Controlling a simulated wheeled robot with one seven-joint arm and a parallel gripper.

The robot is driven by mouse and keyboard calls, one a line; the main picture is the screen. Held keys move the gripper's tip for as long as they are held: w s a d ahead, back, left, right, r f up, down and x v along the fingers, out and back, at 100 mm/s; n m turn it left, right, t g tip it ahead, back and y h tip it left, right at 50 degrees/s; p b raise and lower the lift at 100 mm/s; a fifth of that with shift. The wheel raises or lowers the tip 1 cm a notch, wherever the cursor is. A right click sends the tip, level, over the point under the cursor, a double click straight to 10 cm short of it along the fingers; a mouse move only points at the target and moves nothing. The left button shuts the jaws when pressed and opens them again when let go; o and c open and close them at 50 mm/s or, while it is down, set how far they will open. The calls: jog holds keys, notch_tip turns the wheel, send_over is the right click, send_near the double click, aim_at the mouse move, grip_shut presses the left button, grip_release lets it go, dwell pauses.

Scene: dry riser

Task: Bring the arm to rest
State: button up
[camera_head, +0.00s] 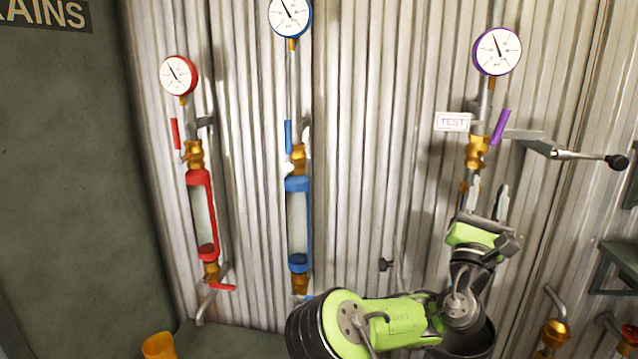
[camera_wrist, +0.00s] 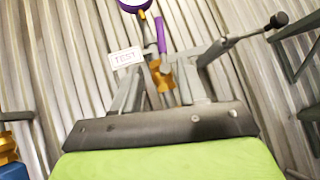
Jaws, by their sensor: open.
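My gripper (camera_head: 488,190) is open and empty on the right side of the head view, its two fingers pointing up. It sits just below the brass fitting (camera_head: 477,153) of the purple-gauge riser and overlaps the lower pipe. I cannot tell whether it touches the pipe. In the wrist view, the fingers (camera_wrist: 170,70) stand apart with the brass fitting (camera_wrist: 160,75) showing between them. My arm is bent, reaching in from the bottom of the head view.
A lever with a black knob (camera_head: 615,161) juts out right of the purple handle (camera_head: 500,127). A TEST sign (camera_head: 452,122) is beside that riser. Red (camera_head: 203,215) and blue (camera_head: 298,225) sight-glass risers stand left. A yellow cup-like object (camera_head: 158,346) is low left. Shelving (camera_head: 622,255) stands right.

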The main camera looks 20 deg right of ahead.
jog(key=s+d+f+m+g, duration=0.7)
jog(key=s+m+g, duration=0.3)
jog(key=m+g, duration=0.6)
jog(key=w+a+f+m+t+y, duration=0.1)
jog(key=a+f+m+t+y, duration=0.1)
jog(key=a+f+m+y, duration=0.4)
jog(key=a+f+m+t+y, duration=0.2)
jog(key=a+f+m+y, duration=0.2)
jog(key=f, duration=0.4)
jog(key=a+f+t+y, duration=0.15)
jog(key=a+y, duration=0.45)
jog(key=a, duration=0.8)
jog(key=s+a+n+y, duration=0.2)
jog(key=s+a, duration=0.2)
jog(key=a, duration=0.4)
jog(key=s+a+n+y, duration=0.1)
jog(key=s+a+y, duration=0.2)
jog(key=s+a, duration=0.3)
notch_tip(320, 180, up, 15)
jog(key=a+p, duration=0.2)
jog(key=p, duration=1.2)
jog(key=shift+w+n, duration=0.2)
jog(key=shift+n, duration=0.1)
jog(key=shift+f, duration=0.2)
